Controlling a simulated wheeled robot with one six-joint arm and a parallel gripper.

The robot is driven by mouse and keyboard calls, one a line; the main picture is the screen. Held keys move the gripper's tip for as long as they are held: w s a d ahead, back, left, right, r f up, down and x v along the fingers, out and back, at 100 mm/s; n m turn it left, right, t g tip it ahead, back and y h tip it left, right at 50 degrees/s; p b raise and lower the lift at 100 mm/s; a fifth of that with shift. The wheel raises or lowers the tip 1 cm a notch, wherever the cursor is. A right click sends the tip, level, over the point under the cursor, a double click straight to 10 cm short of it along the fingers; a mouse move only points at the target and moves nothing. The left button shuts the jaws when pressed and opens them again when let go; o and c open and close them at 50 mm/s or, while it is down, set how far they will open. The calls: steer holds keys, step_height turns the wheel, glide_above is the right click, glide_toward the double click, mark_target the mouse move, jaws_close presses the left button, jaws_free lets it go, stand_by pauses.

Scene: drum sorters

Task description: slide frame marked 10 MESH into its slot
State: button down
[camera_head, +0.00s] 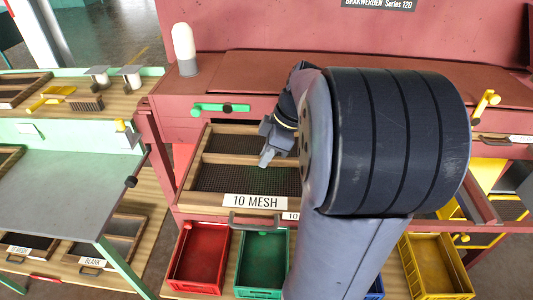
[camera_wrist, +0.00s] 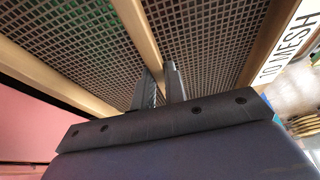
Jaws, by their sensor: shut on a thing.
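The frame marked 10 MESH (camera_head: 222,179) is a wooden frame with dark wire mesh, a cross bar and a white label on its front rail. It lies at the front of the red machine (camera_head: 330,90), left of my arm. My gripper (camera_head: 267,158) is over it and shut on its wooden cross bar, which also shows between the fingers in the wrist view (camera_wrist: 138,30). A label reading "10" (camera_head: 291,215) shows just below the frame's front rail, partly covered by my arm. My arm hides the frame's right part and the machine front behind it; the slot is not clearly seen.
A red bin (camera_head: 200,262), a green bin (camera_head: 262,262) and a yellow bin (camera_head: 435,265) stand below the frame. A green bar (camera_head: 220,107) is on the machine front behind it. A grey-topped green bench (camera_head: 70,190) stands close at left.

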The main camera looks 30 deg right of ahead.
steer(key=shift+f+b, duration=0.55)
steer(key=shift+f, duration=0.1)
steer(key=c, duration=1.4)
jaws_free()
steer(key=shift+o, duration=0.2)
steer(key=v, duration=1)
steer(key=shift+d+r, duration=0.15)
steer(key=shift+r, duration=0.25)
steer(key=x, duration=1)
steer(key=shift+f, duration=0.25)
steer(key=shift+r+p, duration=0.4)
steer(key=shift+p, duration=0.15)
steer(key=shift+f, duration=0.1)
